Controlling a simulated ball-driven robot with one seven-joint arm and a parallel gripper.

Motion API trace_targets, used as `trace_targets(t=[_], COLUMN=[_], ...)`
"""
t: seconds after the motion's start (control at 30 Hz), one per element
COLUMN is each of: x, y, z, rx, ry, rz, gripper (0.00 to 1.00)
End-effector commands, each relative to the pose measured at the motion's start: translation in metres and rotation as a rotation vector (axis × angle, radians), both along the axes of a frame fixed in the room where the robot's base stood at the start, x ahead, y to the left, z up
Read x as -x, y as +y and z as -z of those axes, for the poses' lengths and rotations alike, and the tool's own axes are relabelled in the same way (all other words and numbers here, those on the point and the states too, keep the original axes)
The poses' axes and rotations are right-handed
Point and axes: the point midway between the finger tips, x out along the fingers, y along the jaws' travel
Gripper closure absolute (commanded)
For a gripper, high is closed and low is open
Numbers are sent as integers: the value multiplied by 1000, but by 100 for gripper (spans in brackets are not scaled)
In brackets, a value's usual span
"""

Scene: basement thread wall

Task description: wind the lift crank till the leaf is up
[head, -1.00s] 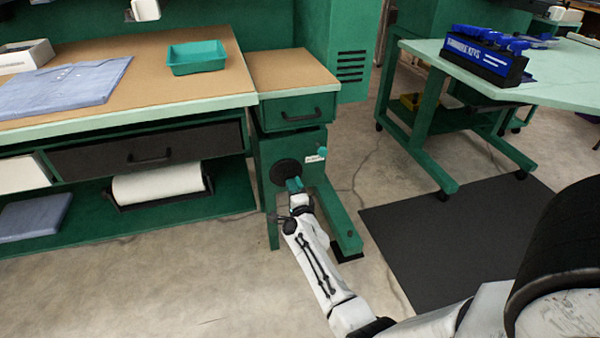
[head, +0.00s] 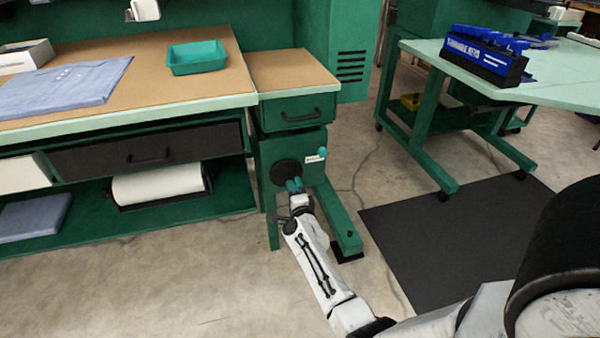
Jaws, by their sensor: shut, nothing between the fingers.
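The lift crank is on the front of the green cabinet under the small wood-topped leaf (head: 290,70). I see its round black disc (head: 286,172) and a teal knob (head: 322,151) up to the right, beside a small white plate. The link between disc and knob is not clear. My gripper (head: 294,185), with teal fingertips, is shut and empty in front of the disc's lower right edge. It is below and left of the knob, apart from it. Whether the fingertips touch the disc I cannot tell. The leaf looks roughly level with the workbench beside it.
The workbench (head: 150,103) at left carries a teal tray (head: 196,58) and folded blue cloth (head: 65,88). A green foot (head: 340,222) juts out right of my gripper. A black mat (head: 430,235) lies at right, near a pale-topped table (head: 560,90). Floor at front left is clear.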

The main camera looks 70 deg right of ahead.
Motion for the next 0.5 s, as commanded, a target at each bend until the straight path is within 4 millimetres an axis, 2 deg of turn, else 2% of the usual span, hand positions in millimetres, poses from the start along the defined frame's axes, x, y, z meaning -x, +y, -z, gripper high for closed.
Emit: trace_targets(t=[0.23, 0.5], x=[-3, -24], y=[-2, 17], z=[1, 12], rx=[-4, -6], ry=[-3, 0], rz=[1, -10], gripper=[100, 100])
